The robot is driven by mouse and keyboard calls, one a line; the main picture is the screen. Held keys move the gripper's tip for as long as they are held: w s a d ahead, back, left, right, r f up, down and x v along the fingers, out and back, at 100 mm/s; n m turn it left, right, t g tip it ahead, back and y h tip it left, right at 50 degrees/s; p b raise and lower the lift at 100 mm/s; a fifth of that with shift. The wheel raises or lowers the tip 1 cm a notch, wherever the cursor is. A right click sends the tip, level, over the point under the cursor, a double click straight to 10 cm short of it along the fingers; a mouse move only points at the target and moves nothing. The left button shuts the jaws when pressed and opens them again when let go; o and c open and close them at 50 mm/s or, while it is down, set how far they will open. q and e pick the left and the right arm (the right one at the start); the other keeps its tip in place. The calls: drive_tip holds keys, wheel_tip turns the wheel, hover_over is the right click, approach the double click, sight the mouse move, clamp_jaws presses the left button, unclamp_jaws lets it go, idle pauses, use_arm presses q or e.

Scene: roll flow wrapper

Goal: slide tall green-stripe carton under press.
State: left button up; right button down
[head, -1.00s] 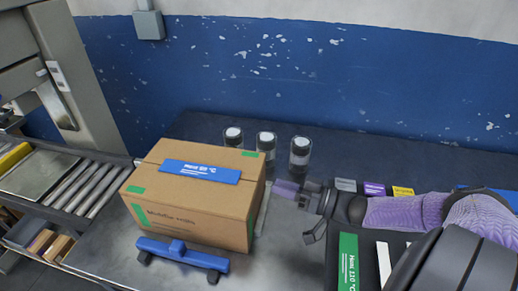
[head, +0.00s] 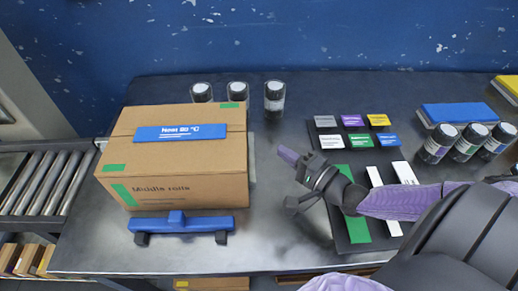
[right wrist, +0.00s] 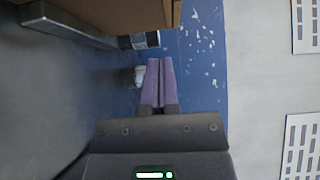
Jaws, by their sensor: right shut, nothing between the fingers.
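The brown carton (head: 178,165) with green stripes and the print "Middle rolls" stands upright on the dark table, left of centre in the head view. A blue label (head: 180,133) lies on its top. My right gripper (head: 288,155) is right of the carton, apart from its right side, with its purple fingers shut and empty. In the right wrist view the shut fingers (right wrist: 159,82) point toward the blue wall, with part of the carton (right wrist: 120,12) at the top edge. Only a grey part (head: 25,105), probably the press, shows at the left edge. My left gripper is not in view.
A roller conveyor (head: 42,182) adjoins the table's left end. A blue bar with feet (head: 180,224) stands in front of the carton. Several dark canisters (head: 274,98) stand behind it. A dark board with coloured cards (head: 352,142) lies right, partly under my arm.

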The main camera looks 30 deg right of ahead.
drive_tip(key=w+a, duration=0.4)
drive_tip(key=w, duration=0.1)
